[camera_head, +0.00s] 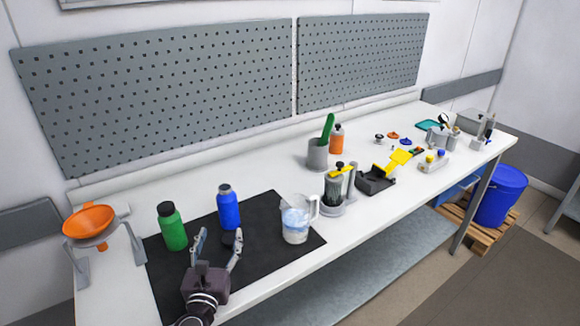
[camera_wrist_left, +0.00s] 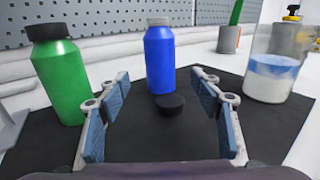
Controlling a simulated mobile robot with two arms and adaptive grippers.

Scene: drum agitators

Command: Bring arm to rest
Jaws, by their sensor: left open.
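My left gripper (camera_head: 218,251) is open and empty above the front of the black mat (camera_head: 270,257). In the left wrist view its two fingers (camera_wrist_left: 162,120) stand apart. A small black cap (camera_wrist_left: 170,104) lies on the mat beyond the fingertips, in front of the capless-looking blue bottle (camera_head: 228,208). The blue bottle also stands upright in the left wrist view (camera_wrist_left: 160,62). A green bottle (camera_head: 172,229) with a black cap stands to the left of the gripper. A clear measuring jug (camera_head: 296,222) with pale blue liquid stands to the right. My right gripper does not show.
An orange funnel (camera_head: 88,222) sits on a stand at the table's left end. A blue drum (camera_head: 501,195) stands on a pallet beyond the table. Perforated panels (camera_head: 160,90) line the wall.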

